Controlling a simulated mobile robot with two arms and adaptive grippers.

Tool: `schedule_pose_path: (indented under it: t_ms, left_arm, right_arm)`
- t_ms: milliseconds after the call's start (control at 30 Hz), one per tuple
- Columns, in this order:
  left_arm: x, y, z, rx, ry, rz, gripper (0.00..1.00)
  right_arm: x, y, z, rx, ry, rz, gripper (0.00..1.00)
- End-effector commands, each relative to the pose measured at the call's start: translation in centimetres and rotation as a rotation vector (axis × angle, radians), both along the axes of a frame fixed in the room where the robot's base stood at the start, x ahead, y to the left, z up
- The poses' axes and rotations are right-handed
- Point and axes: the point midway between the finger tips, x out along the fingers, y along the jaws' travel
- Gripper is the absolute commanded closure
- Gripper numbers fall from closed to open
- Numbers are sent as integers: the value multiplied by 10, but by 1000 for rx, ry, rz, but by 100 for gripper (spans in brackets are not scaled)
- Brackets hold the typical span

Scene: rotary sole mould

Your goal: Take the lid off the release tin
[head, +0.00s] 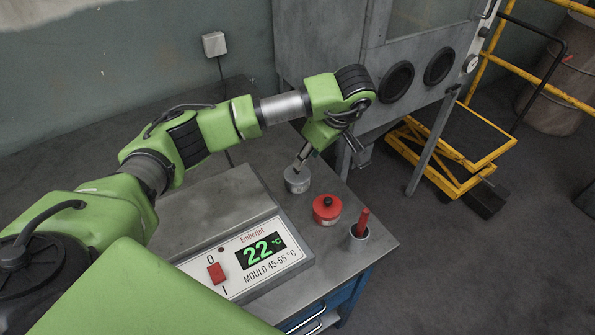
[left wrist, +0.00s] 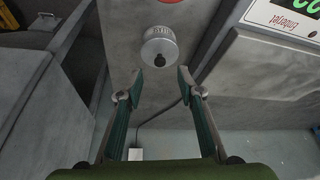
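A small grey tin (head: 297,184) stands on the metal bench top, with one of my left gripper's (head: 304,157) fingers in front of its far edge. In the left wrist view the grey tin (left wrist: 160,40) shows a round lid with a black knob (left wrist: 160,60) and a label too small to read. My left gripper (left wrist: 159,83) is open and empty there, its fingertips apart below the knob in the picture. A red tin (head: 327,212) with a black knob stands to the right. I cannot read which is the release tin. My right gripper is not in view.
A metal cup (head: 357,240) with a red-handled tool (head: 363,222) stands near the bench's right corner. The mould control box (head: 245,262) with a red switch and a display of 22 °C fills the bench's near left. A grey cabinet (head: 330,45) stands behind.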

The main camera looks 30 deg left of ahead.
Motion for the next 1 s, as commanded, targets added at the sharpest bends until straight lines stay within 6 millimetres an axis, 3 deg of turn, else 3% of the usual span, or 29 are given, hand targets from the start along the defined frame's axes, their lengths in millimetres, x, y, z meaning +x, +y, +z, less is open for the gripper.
schedule_pose_path:
  t_ms: [367,600,867,900,1000]
  left_arm:
    - [3,16,-29,2,3,2,66]
    - [7,29,-60,0,1,2,66]
    - [9,30,-65,0,-2,-1,66]
    - [9,30,-65,0,-2,-1,68]
    - [9,30,-65,0,-2,-1,94]
  right_arm:
    - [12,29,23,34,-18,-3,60]
    - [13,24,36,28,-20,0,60]
    - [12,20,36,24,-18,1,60]
    - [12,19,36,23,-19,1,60]
    - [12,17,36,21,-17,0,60]
